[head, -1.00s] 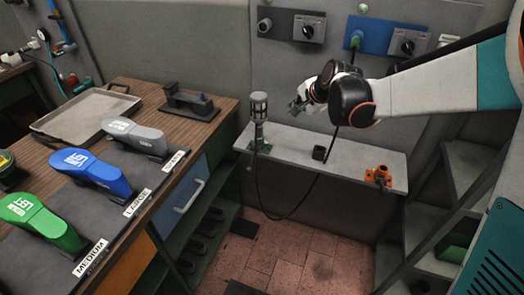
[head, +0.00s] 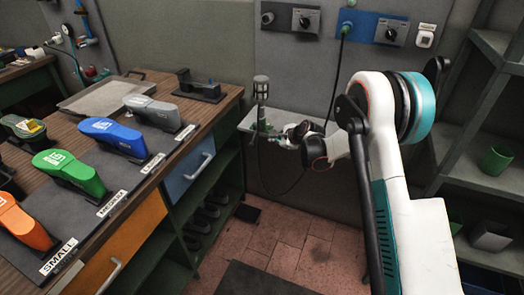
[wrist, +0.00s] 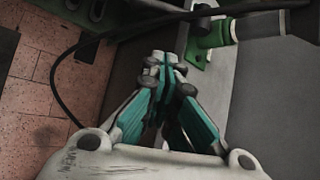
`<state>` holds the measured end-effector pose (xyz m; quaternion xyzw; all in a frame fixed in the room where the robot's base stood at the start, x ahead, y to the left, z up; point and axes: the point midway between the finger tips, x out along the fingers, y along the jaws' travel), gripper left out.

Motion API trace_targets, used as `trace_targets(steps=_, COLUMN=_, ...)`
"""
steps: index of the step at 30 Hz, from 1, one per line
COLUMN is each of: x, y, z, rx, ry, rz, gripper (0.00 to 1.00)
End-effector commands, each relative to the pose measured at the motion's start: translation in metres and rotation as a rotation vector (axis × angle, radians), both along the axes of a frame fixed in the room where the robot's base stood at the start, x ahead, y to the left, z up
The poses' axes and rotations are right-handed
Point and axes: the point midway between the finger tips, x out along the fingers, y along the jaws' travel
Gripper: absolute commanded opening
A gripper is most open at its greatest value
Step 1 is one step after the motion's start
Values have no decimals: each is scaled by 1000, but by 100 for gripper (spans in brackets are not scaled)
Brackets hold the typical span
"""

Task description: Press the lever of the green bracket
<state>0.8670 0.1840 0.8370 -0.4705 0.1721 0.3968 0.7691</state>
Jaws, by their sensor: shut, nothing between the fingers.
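The green bracket (head: 264,128) sits at the left end of the pale wall shelf (head: 243,125) and holds a grey caged cylinder (head: 261,90) upright. My gripper (head: 281,142) is low over the shelf, just right of the bracket, and partly hides it. In the wrist view the green bracket (wrist: 208,38) is at the top, beyond and right of my fingertips (wrist: 163,62). The fingers are shut and empty. A small gap seems to show between the fingertips and the bracket. I cannot clearly pick out the lever, and contact cannot be told.
A dark cable (wrist: 62,70) loops beside the shelf. A wooden bench (head: 225,98) with several coloured shoe-shaped pieces stands at the left. Grey shelving (head: 480,160) with a green cup (head: 495,160) is at the right. The tiled floor (head: 265,240) is open between.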

Motion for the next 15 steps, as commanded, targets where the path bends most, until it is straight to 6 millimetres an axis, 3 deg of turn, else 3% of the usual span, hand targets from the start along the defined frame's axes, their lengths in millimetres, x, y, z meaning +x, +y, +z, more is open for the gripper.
trace_targets(steps=5, x=4, y=4, z=-17, rx=34, ry=15, rz=-20, gripper=0)
trace_targets(steps=15, x=4, y=5, z=-19, rx=38, ry=16, rz=-23, gripper=0)
